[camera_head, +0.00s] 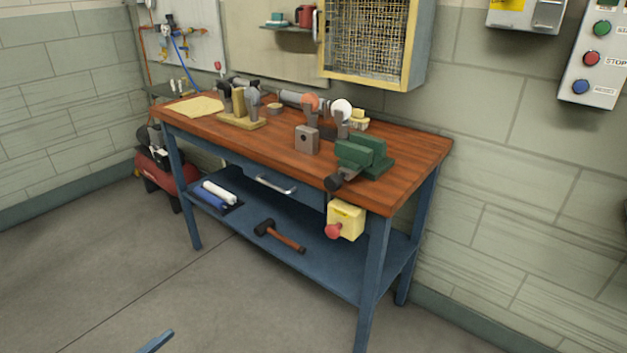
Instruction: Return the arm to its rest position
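Neither of my grippers is in this head view, and no part of my arms can be made out for sure. The view holds a workbench (400,150) with a wooden top and blue legs against the wall. A short blue bar (157,341) pokes in at the bottom edge; I cannot tell what it belongs to.
On the bench are a green vise (363,155), a grey block (306,140) and a tool holder (240,107). The lower shelf (330,268) bears a mallet (279,236). A red compressor (166,175) stands at left. The front floor is mostly clear.

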